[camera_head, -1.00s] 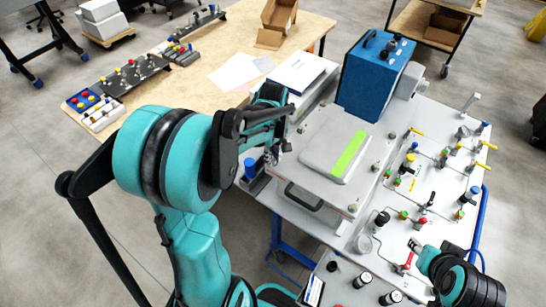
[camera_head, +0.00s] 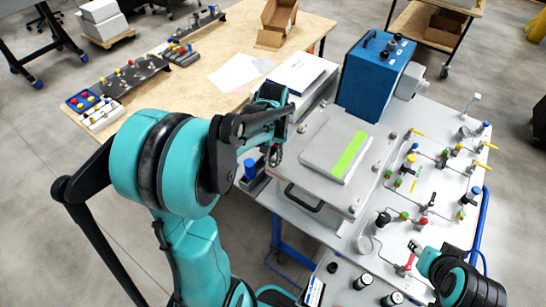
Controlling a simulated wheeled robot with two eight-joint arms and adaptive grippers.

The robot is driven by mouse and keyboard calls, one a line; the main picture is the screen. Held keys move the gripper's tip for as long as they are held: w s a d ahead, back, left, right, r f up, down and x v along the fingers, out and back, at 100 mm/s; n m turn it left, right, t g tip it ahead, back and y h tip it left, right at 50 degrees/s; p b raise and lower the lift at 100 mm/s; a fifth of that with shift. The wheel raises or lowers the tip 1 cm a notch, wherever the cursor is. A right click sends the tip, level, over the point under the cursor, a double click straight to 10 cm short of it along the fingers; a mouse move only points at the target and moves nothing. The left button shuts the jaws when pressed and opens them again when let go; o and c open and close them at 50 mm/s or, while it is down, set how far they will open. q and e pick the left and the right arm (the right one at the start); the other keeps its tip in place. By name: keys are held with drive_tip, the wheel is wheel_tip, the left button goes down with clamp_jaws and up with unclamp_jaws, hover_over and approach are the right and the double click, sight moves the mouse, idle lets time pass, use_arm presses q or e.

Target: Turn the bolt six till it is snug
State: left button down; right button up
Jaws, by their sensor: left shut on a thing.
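The grey lidded box (camera_head: 318,150) with a green strip (camera_head: 349,153) on its lid stands on the white bench, with small bolts along its edges, such as one at the front left (camera_head: 289,188) and one at the back right (camera_head: 392,136). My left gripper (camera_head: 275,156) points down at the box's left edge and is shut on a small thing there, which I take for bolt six. The fingers hide it, so its head and seating cannot be made out. My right gripper (camera_head: 415,247) is at the lower right; its jaws are too small to read.
A blue instrument (camera_head: 373,75) stands behind the box. Thin pipes and valves with coloured handles, such as a red one (camera_head: 424,222), fill the right of the bench. A blue-capped part (camera_head: 249,168) stands just left of my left gripper.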

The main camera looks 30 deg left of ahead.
sight(273, 161)
use_arm(q)
drive_tip(key=shift+m, duration=0.3)
drive_tip(key=c, duration=1.4)
unclamp_jaws()
drive_tip(key=shift+c, duration=0.2)
wheel_tip(273, 161, up, 12)
